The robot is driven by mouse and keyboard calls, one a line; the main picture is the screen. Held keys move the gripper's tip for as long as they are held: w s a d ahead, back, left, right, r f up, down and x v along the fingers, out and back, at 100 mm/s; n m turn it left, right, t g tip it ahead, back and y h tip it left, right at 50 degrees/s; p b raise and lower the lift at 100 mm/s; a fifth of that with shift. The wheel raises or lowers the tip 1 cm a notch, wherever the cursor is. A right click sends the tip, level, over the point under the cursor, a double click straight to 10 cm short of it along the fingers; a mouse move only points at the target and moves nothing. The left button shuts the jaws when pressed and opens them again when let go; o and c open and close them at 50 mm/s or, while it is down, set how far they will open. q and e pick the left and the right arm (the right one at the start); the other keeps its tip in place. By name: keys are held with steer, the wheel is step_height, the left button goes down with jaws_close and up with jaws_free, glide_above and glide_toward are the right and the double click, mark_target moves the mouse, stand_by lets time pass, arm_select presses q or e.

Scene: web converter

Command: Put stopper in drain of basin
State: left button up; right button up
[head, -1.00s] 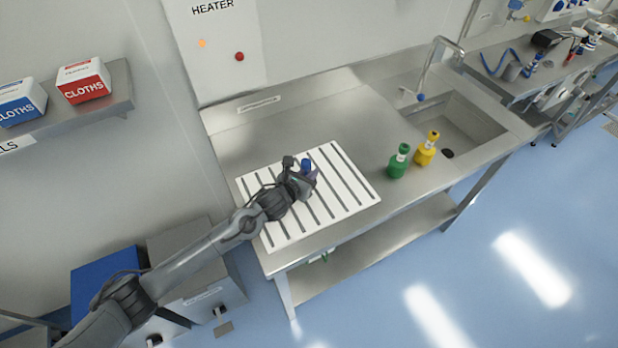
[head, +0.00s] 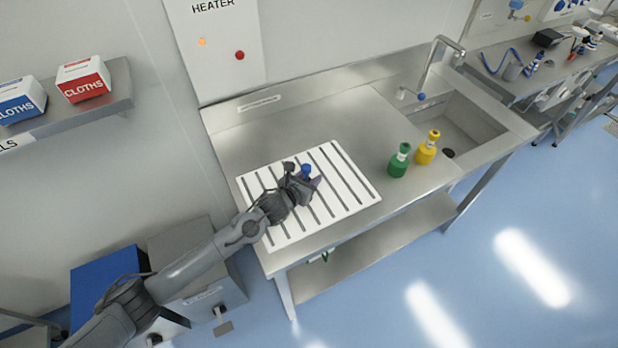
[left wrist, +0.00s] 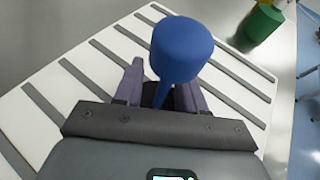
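The stopper is a blue knob (left wrist: 181,50) on a thin blue stem, with a dark base low between my left gripper's purple fingers. Its blue top (head: 306,170) also shows in the head view, over the white slatted board. My left gripper (head: 304,175) is around the stopper. In the left wrist view its fingers (left wrist: 159,92) stand apart on either side of the dark base; whether they press on it is unclear. The basin (head: 460,125) is sunk in the counter at the right. Its dark drain (head: 448,153) shows near the front left. My right gripper is not in view.
A green bottle (head: 399,163) and a yellow bottle (head: 426,149) stand between the board (head: 350,190) and the basin. A tap (head: 437,62) arches up at the basin's back left. The counter (head: 345,115) behind the board is clear.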

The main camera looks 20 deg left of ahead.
arm_select(q)
steer(key=shift+r, duration=0.1)
steer(key=shift+r, duration=0.1)
steer(key=shift+o, duration=0.4)
steer(key=p+v, duration=0.1)
steer(key=v, duration=1)
steer(key=shift+o, duration=1.3)
steer(key=shift+s+r, duration=0.1)
steer(key=shift+s, duration=0.15)
steer(key=shift+s+a+r, duration=0.1)
steer(key=shift+s, duration=0.1)
